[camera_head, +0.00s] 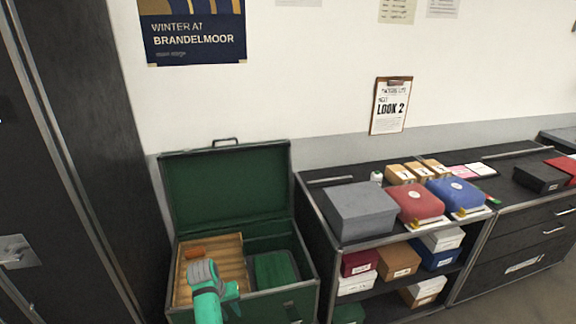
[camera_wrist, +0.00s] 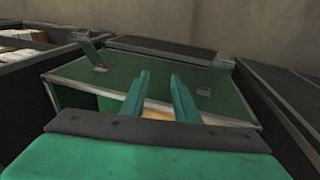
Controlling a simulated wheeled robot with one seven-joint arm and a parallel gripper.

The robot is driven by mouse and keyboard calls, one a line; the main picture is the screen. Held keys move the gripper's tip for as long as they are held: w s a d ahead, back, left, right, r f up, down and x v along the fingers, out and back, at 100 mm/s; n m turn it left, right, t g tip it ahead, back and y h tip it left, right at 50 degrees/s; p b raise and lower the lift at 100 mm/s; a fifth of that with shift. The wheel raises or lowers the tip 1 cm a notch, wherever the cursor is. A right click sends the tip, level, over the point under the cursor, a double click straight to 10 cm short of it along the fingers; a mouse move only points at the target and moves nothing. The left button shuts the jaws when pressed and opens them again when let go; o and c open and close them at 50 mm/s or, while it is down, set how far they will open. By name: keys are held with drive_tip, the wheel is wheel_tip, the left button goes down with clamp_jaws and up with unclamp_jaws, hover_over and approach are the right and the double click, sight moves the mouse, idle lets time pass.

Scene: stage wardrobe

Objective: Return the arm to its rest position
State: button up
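My gripper (camera_head: 232,292) is teal and grey and shows over the open green trunk (camera_head: 300,288), in front of a ribbed wooden tray. In the wrist view its two teal fingers (camera_wrist: 160,77) stand apart with a gap between them, and I see nothing held. Beyond the fingers is a green panel (camera_wrist: 112,72) with metal brackets, part of the trunk. The exact height of my gripper above the tray is hard to tell.
The raised trunk lid (camera_head: 225,185) stands behind my gripper. The wooden tray (camera_head: 222,252) holds a small brown item (camera_head: 195,253); a green box (camera_head: 275,269) lies beside it. Right is a shelf unit with a grey box (camera_head: 360,212) and several others. A dark cabinet (camera_head: 60,150) stands left.

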drive_tip(key=s+d+f+t+y, duration=0.1)
drive_tip(key=s+d+f+t, duration=0.1)
drive_tip(key=s+d+f, duration=0.4)
drive_tip(key=s+d+f+t, duration=0.1)
drive_tip(key=s+d+f, duration=0.25)
drive_tip(key=f, duration=0.45)
drive_tip(key=s+d+f+t+y, duration=0.1)
drive_tip(key=s+d+t, duration=0.35)
drive_tip(key=s, duration=0.85)
drive_tip(key=s+d+r+m+t, duration=0.1)
drive_tip(key=s+d+r, duration=0.1)
drive_tip(key=s+r, duration=0.45)
drive_tip(key=s+d+r+t, duration=0.2)
drive_tip(key=s+d+r, duration=0.15)
drive_tip(key=s, duration=0.55)
drive_tip(key=s+r+m+t, duration=0.1)
drive_tip(key=s+r, duration=0.4)
drive_tip(key=r, duration=0.4)
drive_tip(key=s+r+m+t, duration=0.1)
drive_tip(key=s+r, duration=0.3)
drive_tip(key=r, duration=0.6)
drive_tip(key=shift+s+r+t, duration=0.15)
drive_tip(key=shift+s+t, duration=0.25)
drive_tip(key=shift+t, duration=0.15)
drive_tip(key=shift+w, duration=0.1)
